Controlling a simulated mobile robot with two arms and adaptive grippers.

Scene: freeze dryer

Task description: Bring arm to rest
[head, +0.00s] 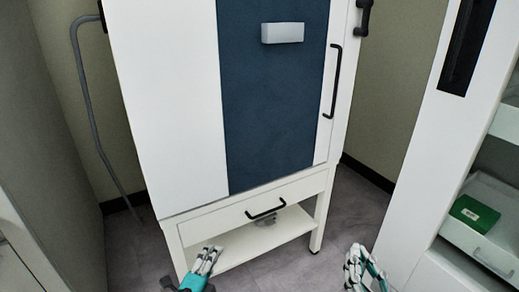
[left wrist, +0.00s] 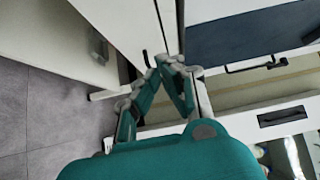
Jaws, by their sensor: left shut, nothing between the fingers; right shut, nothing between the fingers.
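My left gripper (head: 209,256) is low in the head view, in front of the freeze dryer's stand. It is shut and empty; its teal fingers also meet at their tips in the left wrist view (left wrist: 160,62). My right gripper (head: 358,258) is at the bottom right of the head view, over the floor between the stand and the right-hand cabinet. It is shut and empty. The white freeze dryer (head: 172,110) with a dark blue front panel (head: 270,110) stands ahead, its door closed. Both grippers look apart from it.
The stand has a closed drawer with a black handle (head: 266,209) and a lower shelf (head: 262,240). A white cabinet (head: 425,150) stands at the right, with a green box (head: 474,212) in its tray. A grey hose (head: 88,105) hangs at the left. Grey floor (head: 345,225) is clear between them.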

